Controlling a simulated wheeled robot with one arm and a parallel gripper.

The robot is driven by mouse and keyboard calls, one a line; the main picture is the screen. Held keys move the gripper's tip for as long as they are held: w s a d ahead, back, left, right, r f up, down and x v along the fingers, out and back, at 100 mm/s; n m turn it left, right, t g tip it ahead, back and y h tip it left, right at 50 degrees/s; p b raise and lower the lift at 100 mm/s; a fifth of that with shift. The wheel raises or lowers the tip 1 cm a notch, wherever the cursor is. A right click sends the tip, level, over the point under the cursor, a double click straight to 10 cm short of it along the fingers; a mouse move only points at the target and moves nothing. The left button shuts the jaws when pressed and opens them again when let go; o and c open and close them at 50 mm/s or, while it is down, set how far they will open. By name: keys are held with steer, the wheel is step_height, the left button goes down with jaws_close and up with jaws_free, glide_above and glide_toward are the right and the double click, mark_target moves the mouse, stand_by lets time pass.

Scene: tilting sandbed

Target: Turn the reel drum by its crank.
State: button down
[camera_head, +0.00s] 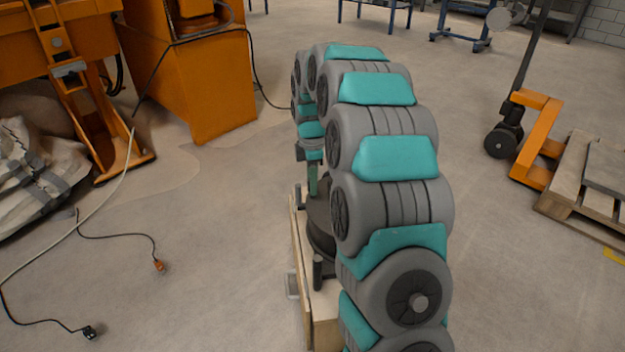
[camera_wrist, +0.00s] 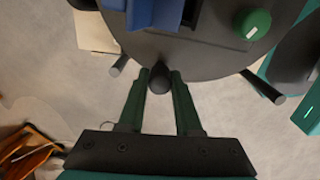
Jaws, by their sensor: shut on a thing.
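The reel drum (camera_wrist: 205,58) shows in the wrist view as a dark grey round disc across the top. Its dark crank knob (camera_wrist: 160,82) sits between the green fingertips of my gripper (camera_wrist: 161,75), which is shut on it. In the head view my gripper (camera_head: 313,182) points down at the dark drum (camera_head: 319,228), which is mostly hidden behind my arm. The crank's grip point is hidden there.
A wooden board (camera_head: 301,262) carries the drum; dark posts (camera_wrist: 265,88) stand around it. A blue part (camera_wrist: 155,14) and a green knob (camera_wrist: 252,24) lie above the disc. An orange machine (camera_head: 205,85) is left, a pallet (camera_head: 588,190) right. Cables (camera_head: 120,236) cross the left floor.

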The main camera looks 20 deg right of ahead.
stand_by(0.3)
steer(key=c, duration=0.6)
jaws_free()
steer(key=shift+r, duration=3.9)
